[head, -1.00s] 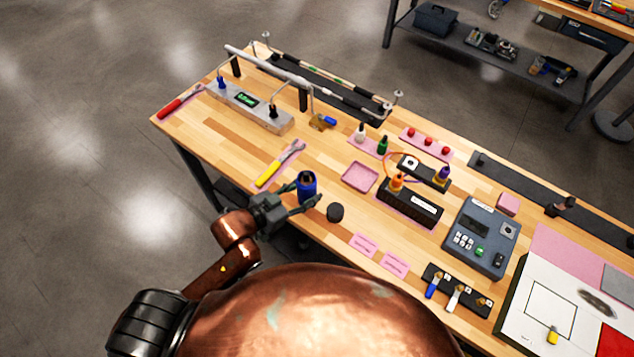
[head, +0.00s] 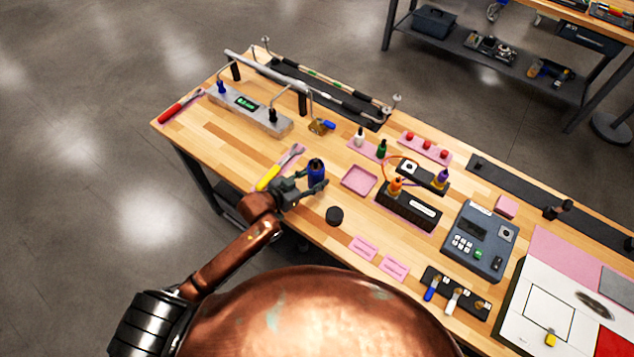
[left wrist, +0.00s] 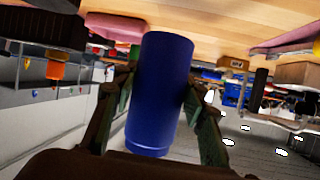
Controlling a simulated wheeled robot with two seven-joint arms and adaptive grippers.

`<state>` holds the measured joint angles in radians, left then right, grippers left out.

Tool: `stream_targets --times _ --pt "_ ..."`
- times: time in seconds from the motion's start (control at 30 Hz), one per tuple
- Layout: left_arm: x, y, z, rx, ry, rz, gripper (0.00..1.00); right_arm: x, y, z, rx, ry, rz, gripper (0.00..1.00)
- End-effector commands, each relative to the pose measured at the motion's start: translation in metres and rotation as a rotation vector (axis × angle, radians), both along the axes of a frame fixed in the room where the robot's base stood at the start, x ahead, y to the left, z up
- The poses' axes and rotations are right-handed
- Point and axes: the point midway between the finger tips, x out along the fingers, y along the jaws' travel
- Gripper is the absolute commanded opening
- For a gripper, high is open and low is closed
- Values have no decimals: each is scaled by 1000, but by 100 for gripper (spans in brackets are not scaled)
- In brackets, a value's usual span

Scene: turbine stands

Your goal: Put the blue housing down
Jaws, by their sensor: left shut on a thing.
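The blue housing (head: 316,171) is a dark blue cylinder, upright in the head view near the middle of the wooden bench. My left gripper (head: 308,187) is shut on it, with one finger on each side. In the left wrist view the blue housing (left wrist: 162,92) fills the middle between the two fingers of my left gripper (left wrist: 160,105). I cannot tell whether its base touches the bench top (head: 290,215). My right gripper is not in view.
A yellow-handled wrench (head: 268,178) lies just left of the gripper. A black round cap (head: 334,215) stands in front, and a pink tray (head: 359,179) is to the right. Bare wood lies around the cap. A black box (head: 408,208) stands farther right.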

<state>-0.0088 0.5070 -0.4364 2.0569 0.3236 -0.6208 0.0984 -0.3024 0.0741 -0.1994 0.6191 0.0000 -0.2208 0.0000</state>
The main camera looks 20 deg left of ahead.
Motion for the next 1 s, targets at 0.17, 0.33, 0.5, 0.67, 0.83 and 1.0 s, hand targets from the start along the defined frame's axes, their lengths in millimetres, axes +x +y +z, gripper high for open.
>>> stream_targets --times 0.17,0.33,0.5,0.67,0.83,1.0 --pt "9 -2 -8 -2 -5 -1 0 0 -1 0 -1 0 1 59" --pt "11 -2 -30 -1 -2 0 0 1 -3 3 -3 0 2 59" --pt "11 -2 -41 -1 -5 -1 0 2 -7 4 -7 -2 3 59" --pt "11 -2 -41 -1 -5 -2 0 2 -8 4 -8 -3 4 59" --pt "11 -2 -44 -1 -4 -2 0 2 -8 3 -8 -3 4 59" --pt "10 -2 -45 0 0 -1 51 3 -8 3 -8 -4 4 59"
